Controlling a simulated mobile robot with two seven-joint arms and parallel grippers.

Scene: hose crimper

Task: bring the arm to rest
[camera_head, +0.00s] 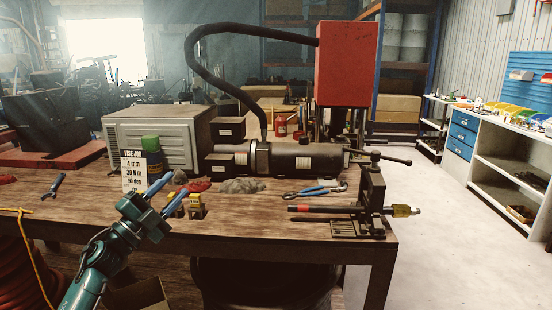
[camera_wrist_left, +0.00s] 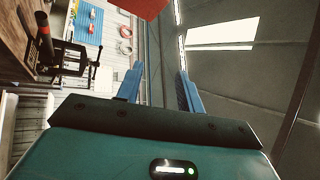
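My left gripper (camera_head: 177,184) is in front of the workbench's near left part, in the lower left of the head view. Its teal arm comes in from the bottom left. Its two blue fingers are spread apart with nothing seen between them. The left wrist view also shows the open gripper (camera_wrist_left: 160,72), with empty space between the fingers and the wall and ceiling beyond. My right gripper is not in view.
Open floor (camera_head: 455,240) lies to the right.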

